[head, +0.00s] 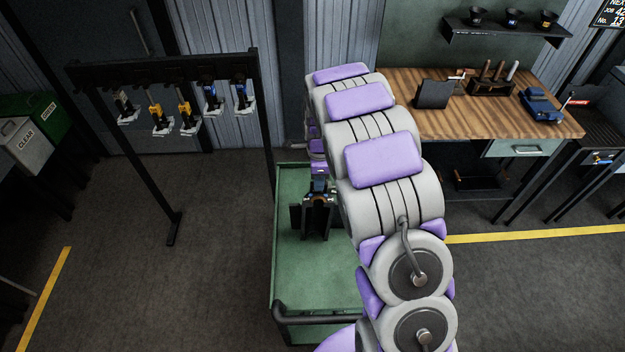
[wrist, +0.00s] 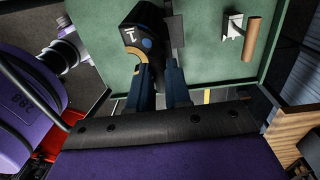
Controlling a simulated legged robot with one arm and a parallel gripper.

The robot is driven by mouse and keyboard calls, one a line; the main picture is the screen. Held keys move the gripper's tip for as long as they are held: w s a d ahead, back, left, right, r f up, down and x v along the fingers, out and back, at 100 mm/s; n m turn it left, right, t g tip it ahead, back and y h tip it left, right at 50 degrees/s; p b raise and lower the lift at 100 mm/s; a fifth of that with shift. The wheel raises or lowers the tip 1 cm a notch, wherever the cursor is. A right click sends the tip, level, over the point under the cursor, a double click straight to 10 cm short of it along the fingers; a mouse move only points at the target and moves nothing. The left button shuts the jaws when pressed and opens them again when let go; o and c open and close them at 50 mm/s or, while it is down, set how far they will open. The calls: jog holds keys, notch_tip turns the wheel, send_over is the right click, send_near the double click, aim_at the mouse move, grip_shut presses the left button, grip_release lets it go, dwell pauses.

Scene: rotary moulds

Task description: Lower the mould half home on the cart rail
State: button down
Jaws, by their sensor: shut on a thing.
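My gripper (wrist: 158,78) is shut on the black mould half (wrist: 146,38), which shows a white mark and a blue dot in the wrist view. The blue fingers reach down either side of its near end, where an orange-tan part shows. In the head view my gripper (head: 319,182) is partly hidden by my arm, above the green cart (head: 310,268). A dark upright fixture (head: 316,222) stands on the cart right under the gripper; mould and rail merge there. Whether the mould half touches the rail or is seated cannot be told.
A black rack (head: 160,68) with several hanging tools or moulds stands at the left. A wooden bench (head: 450,115) with a blue object (head: 541,105) is at the right. A wood-handled bracket (wrist: 240,38) shows on the cart. Cart top in front is clear.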

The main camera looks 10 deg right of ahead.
jog(key=shift+d+r, duration=0.1)
jog(key=shift+d, duration=0.05)
jog(key=shift+a, duration=1.25)
jog(key=shift+s+d, duration=0.15)
jog(key=shift+d, duration=1.35)
jog(key=shift+a, duration=0.85)
dwell(0.8)
jog(key=shift+f, duration=0.45)
dwell(0.5)
jog(key=shift+s+f, duration=0.1)
jog(key=shift+f, duration=0.2)
